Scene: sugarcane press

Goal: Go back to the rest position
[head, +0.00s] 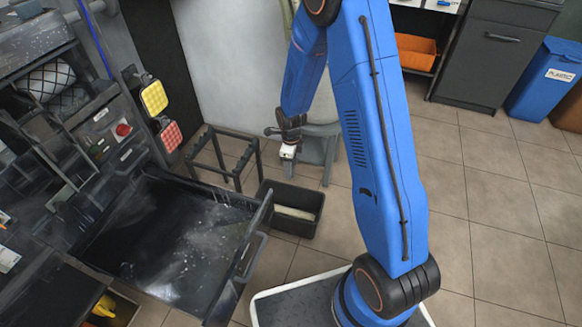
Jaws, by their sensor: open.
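My blue arm rises from my base at the bottom and bends over at the top of the head view. My gripper (287,150) hangs down at the middle, over the area of a grey stool (322,150) and above a black bin (300,228). It looks small and dark with a pale tip, and I see nothing held in it. Its finger gap is too small to make out clearly. The sugarcane press (100,120) stands at the left, with a red button on its front.
A dark open drawer or tray (262,225) juts out from the press. A black stand frame (215,178) is behind it. A grey cabinet (482,60) and a blue plastic bin (545,85) stand at the back right. The tiled floor at right is clear.

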